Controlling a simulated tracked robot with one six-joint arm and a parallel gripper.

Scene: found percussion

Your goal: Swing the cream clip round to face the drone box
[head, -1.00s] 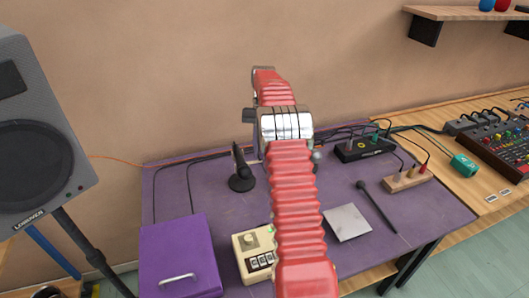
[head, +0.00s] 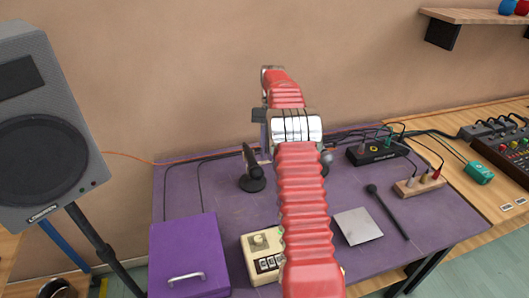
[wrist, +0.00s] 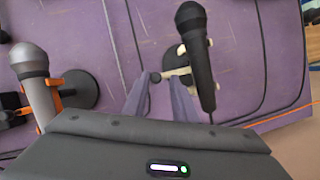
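The cream clip (wrist: 178,73) shows in the wrist view under a black microphone (wrist: 198,50), on a small dark stand; a dark round knob lies at the left end of its cream arm. My gripper (wrist: 156,80) has its two grey fingers apart, with the knob in line with the gap between their tips; I cannot tell if they touch it. In the head view the black microphone (head: 249,160) stands left of my arm, and my gripper is hidden.
A silver microphone (wrist: 30,62) in an orange clip (wrist: 54,84) stands left in the wrist view. The purple table also holds a purple case (head: 188,250), a grey plate (head: 357,226), a black mallet (head: 388,210) and cables. A speaker (head: 42,130) stands at left.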

